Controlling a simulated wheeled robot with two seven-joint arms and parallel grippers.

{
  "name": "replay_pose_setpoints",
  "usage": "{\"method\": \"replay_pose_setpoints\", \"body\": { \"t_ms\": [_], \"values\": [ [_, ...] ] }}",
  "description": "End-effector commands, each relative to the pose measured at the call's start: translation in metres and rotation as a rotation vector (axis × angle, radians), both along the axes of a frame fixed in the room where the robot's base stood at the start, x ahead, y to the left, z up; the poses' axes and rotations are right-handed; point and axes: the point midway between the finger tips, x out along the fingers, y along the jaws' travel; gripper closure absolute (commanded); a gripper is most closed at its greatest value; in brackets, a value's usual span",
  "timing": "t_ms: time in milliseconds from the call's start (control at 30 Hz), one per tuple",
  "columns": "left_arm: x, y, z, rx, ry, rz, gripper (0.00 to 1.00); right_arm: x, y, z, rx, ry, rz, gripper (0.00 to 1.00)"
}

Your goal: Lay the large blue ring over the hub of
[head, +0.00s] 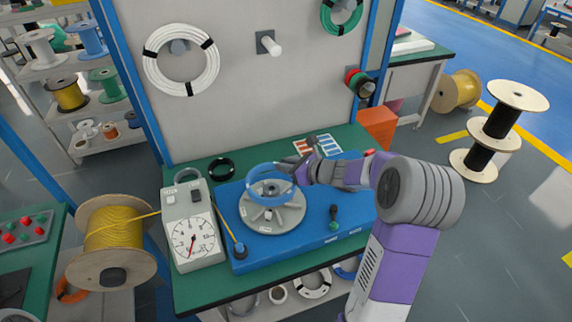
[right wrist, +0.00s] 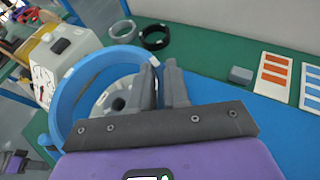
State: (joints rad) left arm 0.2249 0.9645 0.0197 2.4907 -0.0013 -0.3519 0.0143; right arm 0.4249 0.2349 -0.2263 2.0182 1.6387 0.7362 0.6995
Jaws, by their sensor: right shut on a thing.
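The large blue ring (head: 251,181) is held at its right side by my right gripper (head: 290,168), whose jaws are shut on it. It appears above the rear part of a grey round plate (head: 287,221) on the blue machine. Through the ring in the right wrist view, part of the grey plate and a dark round centre show. The ring (right wrist: 66,97) is there left of and behind my right gripper's fingers (right wrist: 162,82). The exact gap between ring and plate cannot be told. My left gripper does not show in the head view.
A grey box with a dial (head: 193,234) stands left of the plate. A black ring (head: 221,167) and a grey ring (head: 187,175) lie behind. A panel stands behind the bench.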

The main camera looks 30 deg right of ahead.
Motion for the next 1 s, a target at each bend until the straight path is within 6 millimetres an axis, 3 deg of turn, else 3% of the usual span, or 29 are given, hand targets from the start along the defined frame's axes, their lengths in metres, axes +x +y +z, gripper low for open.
{"method": "replay_pose_setpoints", "body": {
  "t_ms": [400,1000],
  "values": [
    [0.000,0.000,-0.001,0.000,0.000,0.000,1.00,0.000,0.000,-0.001,0.000,0.000,0.000,1.00],
    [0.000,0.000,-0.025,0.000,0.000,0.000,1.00,0.000,0.000,-0.025,0.000,0.000,0.000,1.00]
  ]
}}
